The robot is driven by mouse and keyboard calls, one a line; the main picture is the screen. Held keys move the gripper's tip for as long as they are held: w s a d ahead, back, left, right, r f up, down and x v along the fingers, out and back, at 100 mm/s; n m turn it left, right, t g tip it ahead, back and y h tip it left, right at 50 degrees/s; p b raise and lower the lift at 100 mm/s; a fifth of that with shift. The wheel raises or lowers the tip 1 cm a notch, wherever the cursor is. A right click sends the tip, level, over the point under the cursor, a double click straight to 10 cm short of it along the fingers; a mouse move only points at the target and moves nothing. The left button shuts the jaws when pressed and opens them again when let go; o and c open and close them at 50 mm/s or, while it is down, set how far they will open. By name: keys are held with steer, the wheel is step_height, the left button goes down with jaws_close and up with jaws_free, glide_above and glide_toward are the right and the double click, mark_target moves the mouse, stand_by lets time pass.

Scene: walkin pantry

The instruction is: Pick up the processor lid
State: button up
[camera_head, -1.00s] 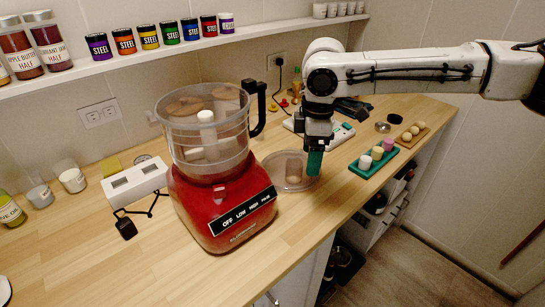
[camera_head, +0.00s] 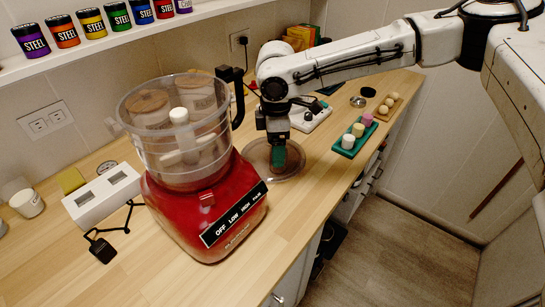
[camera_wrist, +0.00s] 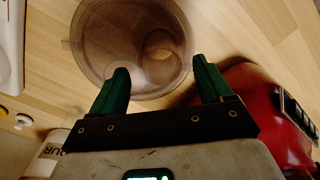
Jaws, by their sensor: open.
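The processor lid (camera_head: 262,166) is a round, clear, smoky disc lying on the wooden counter, just right of the red food processor (camera_head: 205,205). In the wrist view the lid (camera_wrist: 105,48) fills the upper middle, with a round raised tube on it. My gripper (camera_head: 279,160) points down over the lid and hides part of it. In the wrist view its two green fingers (camera_wrist: 162,85) are spread apart with nothing between them, the lid lying beyond the tips. I cannot tell whether the fingertips touch the lid.
A green tray (camera_head: 346,151) with small coloured cups stands right of the lid. A white device (camera_head: 318,117) lies behind my gripper. A white socket box (camera_head: 98,198) with a black cable is at left. The counter in front of the lid is clear.

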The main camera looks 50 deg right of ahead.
steer(key=shift+f, duration=2.15)
steer(key=c, duration=1.2)
